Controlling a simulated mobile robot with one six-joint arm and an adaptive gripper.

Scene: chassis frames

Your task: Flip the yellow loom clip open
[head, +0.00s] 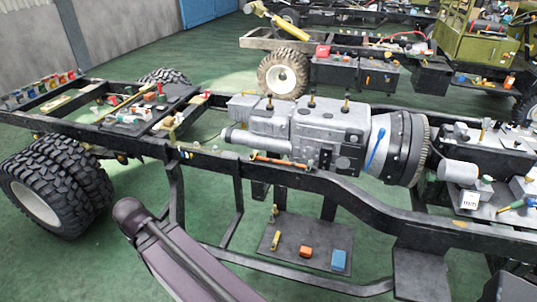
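I cannot make out for certain which thing is the yellow loom clip. Small yellow pieces (187,155) sit on the side of the near black chassis rail (345,193), left of the gearbox. A small upright yellow piece (275,241) stands on the dark lower plate (300,262) under the rail. Both are too small to tell whether they are open or shut. A purple-grey link of my arm rises from the bottom edge at left centre. My gripper is not in view.
A grey gearbox (325,135) with a blue tool (376,148) on it fills the middle of the chassis. An orange block (305,252) and a blue block (338,260) rest on the lower plate. Large tyres (75,165) stand at left. Green floor is clear at lower left.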

